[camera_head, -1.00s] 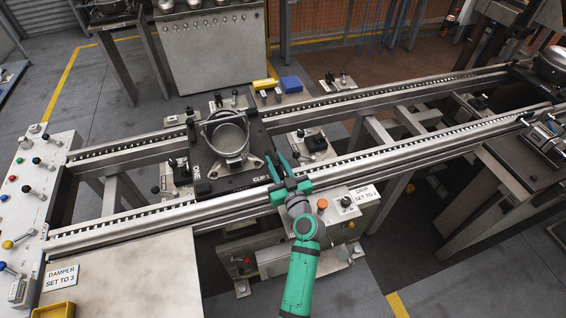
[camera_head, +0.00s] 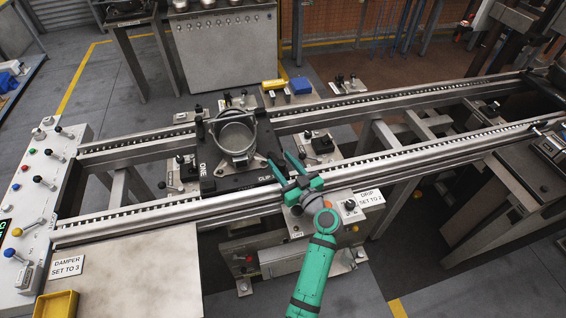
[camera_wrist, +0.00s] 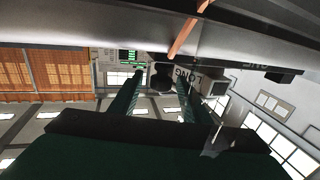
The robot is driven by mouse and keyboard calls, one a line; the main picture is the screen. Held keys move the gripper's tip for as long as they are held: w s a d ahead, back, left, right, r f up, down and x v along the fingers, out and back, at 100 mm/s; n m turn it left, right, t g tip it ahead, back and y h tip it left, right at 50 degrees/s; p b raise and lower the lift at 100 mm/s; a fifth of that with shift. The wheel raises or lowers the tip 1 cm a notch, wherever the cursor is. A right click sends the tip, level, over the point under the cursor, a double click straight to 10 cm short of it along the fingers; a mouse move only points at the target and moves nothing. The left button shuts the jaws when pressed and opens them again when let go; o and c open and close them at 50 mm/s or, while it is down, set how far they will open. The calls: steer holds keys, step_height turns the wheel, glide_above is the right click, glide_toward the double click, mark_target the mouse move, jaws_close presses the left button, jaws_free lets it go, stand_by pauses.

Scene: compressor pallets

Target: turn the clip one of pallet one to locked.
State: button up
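Pallet one (camera_head: 212,185) is a dark plate marked ONE on the rails, carrying a grey metal pot-like housing (camera_head: 236,137). A CLIP label (camera_head: 268,179) shows at its front right corner. The clip itself is not clear in the head view; my fingers cover that area, so I cannot tell its setting. My green gripper (camera_head: 284,165) is at this corner, fingers apart and pointing toward the pallet. In the wrist view my gripper (camera_wrist: 160,85) is open, with a dark rounded knob-like part (camera_wrist: 162,78) seen between the fingertips. I cannot tell whether they touch it.
The front rail (camera_head: 400,160) passes beneath my gripper. A control box with a DROP SET TO 2 sign (camera_head: 369,198) stands just right of my wrist. A control panel (camera_head: 45,185) and a yellow tray (camera_head: 57,306) are at the left.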

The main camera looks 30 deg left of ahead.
steer(key=shift+r, duration=0.1)
steer(key=v, duration=1)
steer(key=shift+s+d, duration=0.2)
steer(key=shift+d, duration=0.15)
